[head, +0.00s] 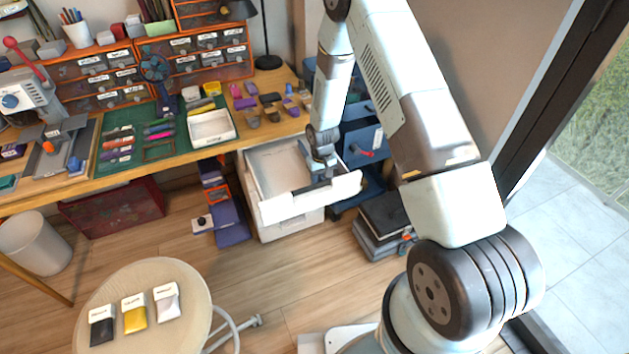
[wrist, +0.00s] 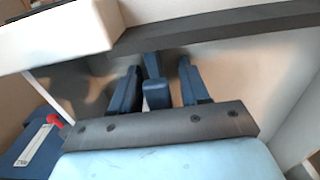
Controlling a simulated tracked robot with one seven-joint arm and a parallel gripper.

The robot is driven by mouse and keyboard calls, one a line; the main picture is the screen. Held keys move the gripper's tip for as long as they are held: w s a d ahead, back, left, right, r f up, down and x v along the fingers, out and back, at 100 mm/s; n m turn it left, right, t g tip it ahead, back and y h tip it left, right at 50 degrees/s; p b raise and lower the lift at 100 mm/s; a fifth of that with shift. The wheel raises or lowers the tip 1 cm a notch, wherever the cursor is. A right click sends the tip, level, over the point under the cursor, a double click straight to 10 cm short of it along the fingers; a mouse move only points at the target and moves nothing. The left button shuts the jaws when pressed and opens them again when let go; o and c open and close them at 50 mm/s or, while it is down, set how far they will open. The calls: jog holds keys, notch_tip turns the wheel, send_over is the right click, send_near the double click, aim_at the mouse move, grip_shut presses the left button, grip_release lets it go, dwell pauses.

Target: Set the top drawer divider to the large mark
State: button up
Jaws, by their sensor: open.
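The top drawer (head: 262,158) of a white cabinet is pulled out, and its inside is pale and mostly bare. My gripper (head: 322,177) reaches down into the right part of the drawer, close behind its white front panel (head: 300,203). In the wrist view my gripper (wrist: 158,85) has its two dark blue fingers apart. A small blue block stands between them, and I cannot tell whether it belongs to the divider or to my gripper. A long dark grey bar (wrist: 220,27), possibly the divider, crosses beyond the fingertips. I can make out no size marks.
A desk with a green mat (head: 120,150) and a white tray (head: 212,126) stands behind the drawer. Dark boxes (head: 385,222) are stacked on the floor to the right. A round stool (head: 150,290) holds several labelled packets at front left.

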notch_tip(320, 180, up, 14)
jog(key=shift+f, duration=0.15)
dwell(0.7)
jog(key=shift+w, duration=0.1)
dwell(0.4)
jog(key=s+d+r+m+t, duration=0.1)
jog(key=s+d+r, duration=0.2)
jog(key=r, duration=0.6)
jog(key=s+d+r+t, duration=0.1)
jog(key=s+d+r, duration=0.1)
jog(key=r, duration=0.8)
jog(key=s+d+r+m+t, duration=0.1)
jog(key=s+d+r, duration=0.2)
jog(key=r, duration=0.6)
jog(key=s+d+r+t, duration=0.1)
jog(key=s+r, duration=0.3)
jog(key=s, duration=0.4)
jog(key=s+d+r+m, duration=0.1)
jog(key=s+d+r, duration=0.2)
jog(key=s+r, duration=0.2)
jog(key=s+d+r+t, duration=0.1)
jog(key=s+r, duration=0.3)
jog(key=s, duration=0.6)
jog(key=shift+s+d+r+m+t, duration=0.3)
jog(key=shift+s+d+r, duration=0.1)
jog(key=shift+d, duration=0.3)
